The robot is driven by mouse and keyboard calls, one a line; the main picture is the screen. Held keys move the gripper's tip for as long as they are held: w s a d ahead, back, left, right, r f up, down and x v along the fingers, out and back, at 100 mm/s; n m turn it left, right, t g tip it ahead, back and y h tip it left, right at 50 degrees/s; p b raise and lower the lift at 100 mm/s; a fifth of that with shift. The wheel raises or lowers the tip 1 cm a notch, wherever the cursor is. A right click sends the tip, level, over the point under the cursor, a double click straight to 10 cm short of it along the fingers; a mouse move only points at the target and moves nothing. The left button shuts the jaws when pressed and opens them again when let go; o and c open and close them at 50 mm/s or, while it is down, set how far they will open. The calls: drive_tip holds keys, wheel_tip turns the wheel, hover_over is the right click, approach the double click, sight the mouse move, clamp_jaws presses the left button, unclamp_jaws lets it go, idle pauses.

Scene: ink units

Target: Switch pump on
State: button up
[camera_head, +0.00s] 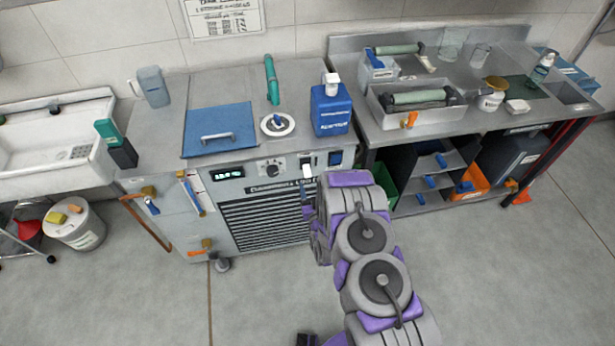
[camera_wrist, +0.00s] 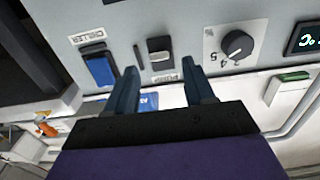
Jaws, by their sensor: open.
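The pump switch (camera_wrist: 159,50) is a small light and dark rocker on the grey front panel. The wrist view shows it upside down, with the PUMP label (camera_wrist: 166,77) beside it. It also shows in the head view (camera_head: 307,161); I cannot tell whether it is on or off. My gripper (camera_wrist: 163,72) is open and empty. Its two dark fingers point at the panel, one on each side of the label, with the switch just beyond the tips. I see no contact. In the head view my arm mostly hides the gripper.
A blue chiller switch (camera_wrist: 99,66) and a black numbered knob (camera_wrist: 237,44) flank the pump switch. A lit display (camera_head: 227,171) is further left on the panel. A blue jug (camera_head: 331,108) stands on the unit above. A steel bench (camera_head: 470,118) stands at right.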

sight(308, 177)
drive_tip(key=shift+b+x, duration=0.65)
drive_tip(key=shift+x, duration=2.35)
drive_tip(key=shift+c, duration=0.3)
